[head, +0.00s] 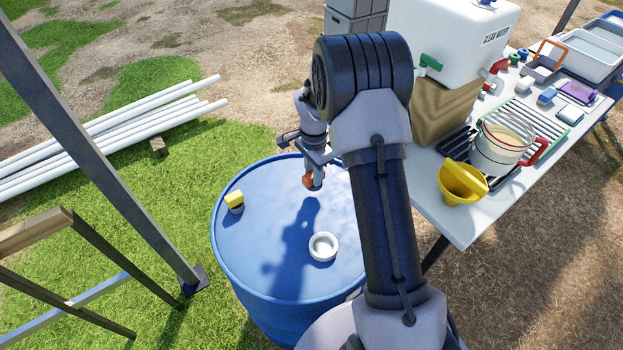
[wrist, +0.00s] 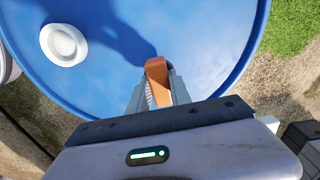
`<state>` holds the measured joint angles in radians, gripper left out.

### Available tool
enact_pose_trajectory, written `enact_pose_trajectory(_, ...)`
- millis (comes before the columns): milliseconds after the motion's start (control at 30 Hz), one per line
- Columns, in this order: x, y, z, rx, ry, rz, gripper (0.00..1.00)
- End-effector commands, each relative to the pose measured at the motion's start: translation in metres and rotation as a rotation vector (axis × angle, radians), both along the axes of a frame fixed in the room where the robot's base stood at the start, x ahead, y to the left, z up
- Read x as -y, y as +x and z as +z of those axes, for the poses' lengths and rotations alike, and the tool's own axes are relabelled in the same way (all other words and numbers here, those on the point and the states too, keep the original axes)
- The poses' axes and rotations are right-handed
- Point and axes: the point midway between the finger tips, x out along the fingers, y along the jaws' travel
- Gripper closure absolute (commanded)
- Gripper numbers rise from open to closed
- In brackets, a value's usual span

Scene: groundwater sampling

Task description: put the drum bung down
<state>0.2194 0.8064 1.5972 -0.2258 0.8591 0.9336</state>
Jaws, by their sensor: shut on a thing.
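My gripper (head: 313,174) is over the far part of the blue drum's top (head: 262,240). It is shut on the orange-brown drum bung (head: 307,181). In the wrist view the bung (wrist: 156,70) shows between the two fingertips (wrist: 158,92), with its lower part partly hidden by the fingers. The bung is close above the drum lid; I cannot tell whether it touches. A white round ring-shaped fitting (head: 323,246) is on the lid nearer to me, apart from the bung; it also shows in the wrist view (wrist: 64,45).
A small yellow-topped piece (head: 234,201) sits on the lid's left side. A table at right holds a white water container (head: 450,40), a yellow funnel (head: 462,184) and a white bucket (head: 500,145). A metal post (head: 100,150) stands left. The lid between is clear.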

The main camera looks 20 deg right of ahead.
Motion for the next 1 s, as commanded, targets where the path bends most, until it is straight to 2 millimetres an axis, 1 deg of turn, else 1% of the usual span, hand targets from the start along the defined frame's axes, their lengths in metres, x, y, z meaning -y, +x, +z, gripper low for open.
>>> enact_pose_trajectory(33,0.001,0.006,-0.002,0.001,0.000,0.000,1.00)
enact_pose_trajectory(167,0.003,0.018,-0.002,0.001,0.000,-0.001,1.00)
enact_pose_trajectory(300,0.003,0.018,-0.033,-0.002,0.002,0.000,1.00)
enact_pose_trajectory(367,0.003,0.018,-0.039,-0.001,0.001,0.000,1.00)
enact_pose_trajectory(533,0.003,0.018,-0.036,0.000,0.000,0.000,1.00)
enact_pose_trajectory(700,0.003,0.018,-0.041,0.000,0.000,0.000,1.00)
enact_pose_trajectory(733,0.003,0.018,-0.040,0.000,0.000,0.000,0.70)
enact_pose_trajectory(800,0.003,0.018,-0.040,0.000,0.000,0.000,0.56)
enact_pose_trajectory(833,0.003,0.018,-0.040,0.000,0.000,0.000,0.54)
enact_pose_trajectory(1000,0.003,0.018,-0.039,0.000,0.000,0.000,0.54)
